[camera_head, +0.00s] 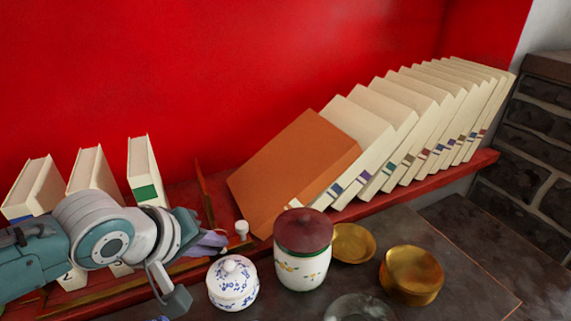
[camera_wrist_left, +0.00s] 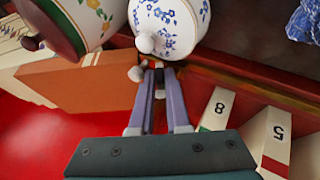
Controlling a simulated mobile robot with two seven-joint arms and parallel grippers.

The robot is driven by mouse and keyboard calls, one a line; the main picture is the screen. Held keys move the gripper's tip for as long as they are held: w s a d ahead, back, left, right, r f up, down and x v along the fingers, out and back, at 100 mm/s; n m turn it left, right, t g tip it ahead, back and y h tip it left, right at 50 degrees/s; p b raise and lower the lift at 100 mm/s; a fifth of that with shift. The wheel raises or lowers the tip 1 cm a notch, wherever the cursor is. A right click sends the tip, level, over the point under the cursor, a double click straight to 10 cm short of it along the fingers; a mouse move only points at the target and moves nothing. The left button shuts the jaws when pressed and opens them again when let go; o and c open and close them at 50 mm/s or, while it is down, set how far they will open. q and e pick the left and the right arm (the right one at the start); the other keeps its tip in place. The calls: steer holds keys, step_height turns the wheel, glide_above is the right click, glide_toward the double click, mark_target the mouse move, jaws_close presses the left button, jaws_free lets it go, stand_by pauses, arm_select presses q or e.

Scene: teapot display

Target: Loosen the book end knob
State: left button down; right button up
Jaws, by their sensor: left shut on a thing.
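The book end (camera_head: 206,198) is a thin red upright plate on the red shelf, left of the leaning orange book (camera_head: 292,172). A small white knob (camera_head: 241,228) sits low beside the orange book; a small pale knob also shows by the fingertips in the left wrist view (camera_wrist_left: 137,73). My left gripper (camera_head: 224,241) reaches in from the left, low over the shelf, fingertips at the knob. In the wrist view its fingers (camera_wrist_left: 157,66) are close together and shut on the knob; the exact contact is hard to see. My right gripper is out of view.
A blue-patterned white jar (camera_head: 233,288) and a red-lidded jar (camera_head: 302,262) stand close in front of the shelf. Brass bowls (camera_head: 353,243) (camera_head: 411,276) are farther right. Cream books lean right of the orange one (camera_head: 366,139); others stand left (camera_head: 143,170).

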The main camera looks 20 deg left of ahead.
arm_select(q)
steer(key=shift+f+t+h, duration=0.1)
steer(key=shift+t+h, duration=0.3)
steer(key=shift+t, duration=0.1)
stand_by(0.3)
steer(key=c, duration=0.9)
jaws_free()
steer(key=shift+c, duration=0.2)
steer(key=p+v, duration=0.3)
steer(key=v, duration=0.7)
